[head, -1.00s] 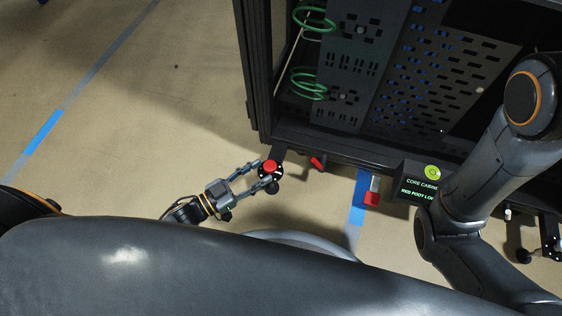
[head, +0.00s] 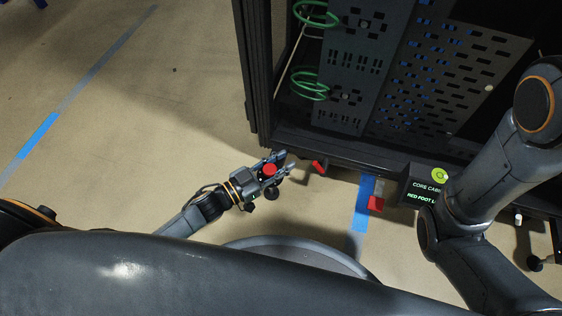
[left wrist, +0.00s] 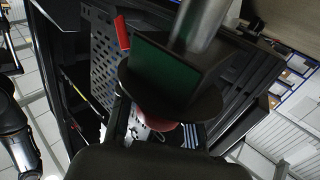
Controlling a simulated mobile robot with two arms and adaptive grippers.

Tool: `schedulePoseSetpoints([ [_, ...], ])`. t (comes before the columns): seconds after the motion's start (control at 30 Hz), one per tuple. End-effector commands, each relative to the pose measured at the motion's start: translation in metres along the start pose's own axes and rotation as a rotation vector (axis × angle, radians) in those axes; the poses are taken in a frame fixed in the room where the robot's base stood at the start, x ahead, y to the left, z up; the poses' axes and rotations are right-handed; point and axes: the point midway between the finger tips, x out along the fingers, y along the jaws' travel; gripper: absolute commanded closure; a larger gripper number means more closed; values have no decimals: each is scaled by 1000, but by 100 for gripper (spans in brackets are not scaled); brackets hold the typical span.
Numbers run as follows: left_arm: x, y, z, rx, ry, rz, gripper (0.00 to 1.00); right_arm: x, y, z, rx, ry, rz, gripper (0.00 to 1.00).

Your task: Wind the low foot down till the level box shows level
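The low foot's red knob (head: 269,170) is at the cabinet's near left corner, over a dark base. My left gripper (head: 288,161) has its two fingers on either side of the red knob, with the knob close to the palm. Whether the fingers press on it is unclear. In the left wrist view a red part (left wrist: 155,122) shows under a large dark disc. The level box (head: 425,188) has a round yellow-green vial and a dark screen reading "CORE CABI…" and "RED FOOT L…". My right arm covers its right side. The bubble is too small to read.
The dark open cabinet (head: 256,90) with green coiled cables (head: 312,84) stands behind the foot. A red-tipped part (head: 319,166) and a red block (head: 376,204) are along its front. Another foot (head: 537,262) is at the right. Floor to the left is clear.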

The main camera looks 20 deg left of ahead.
Motion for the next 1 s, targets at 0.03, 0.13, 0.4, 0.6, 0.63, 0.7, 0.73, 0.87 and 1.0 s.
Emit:
schedulePoseSetpoints([
  [0.03,0,0,0,0,0,1,100,0,0,0,0,0,0,100],
  [0.13,-1,0,0,0,0,1,100,0,0,0,0,0,0,100],
  [0.4,-2,0,1,0,-1,1,100,0,0,0,0,0,0,100],
  [0.6,-2,1,1,0,-2,12,100,0,0,0,0,0,0,100],
  [0.63,-2,1,1,0,-2,14,100,0,0,0,0,-1,0,100],
  [0.7,-2,1,1,0,-2,18,100,1,0,0,0,-1,0,100],
  [0.73,-2,1,1,0,-2,20,100,1,0,0,0,-1,0,100],
  [0.87,-2,1,2,1,-3,30,100,1,0,1,0,-1,0,100],
  [1.0,-2,1,2,2,-4,47,100,2,0,1,0,-1,0,100],
])
